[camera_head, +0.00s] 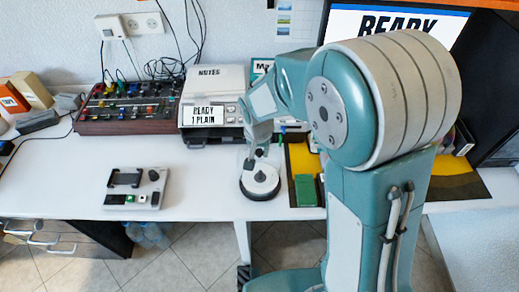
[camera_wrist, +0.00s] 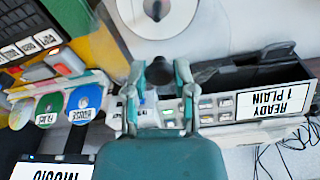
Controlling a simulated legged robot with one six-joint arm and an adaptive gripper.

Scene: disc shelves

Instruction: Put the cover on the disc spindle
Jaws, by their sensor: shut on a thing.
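The disc spindle (camera_head: 246,190) stands near the table's front edge, with a white disc on its black base. In the wrist view the pale disc (camera_wrist: 178,22) shows at the top, with a dark centre. My gripper (camera_head: 257,153) is above the spindle in the head view. In the wrist view my gripper (camera_wrist: 160,72) is shut on the clear cover (camera_wrist: 203,72), whose faint see-through edge spreads around the fingertips. The cover is hard to make out in the head view. I cannot tell whether its rim touches the spindle base.
A grey device (camera_head: 137,189) lies on the table to the left, with free white tabletop around it. A mixer box (camera_head: 128,112) and a printer-like unit (camera_head: 213,92) stand behind. A green case (camera_head: 306,190) lies close to the right of the spindle. Upright discs (camera_wrist: 85,103) show in the wrist view.

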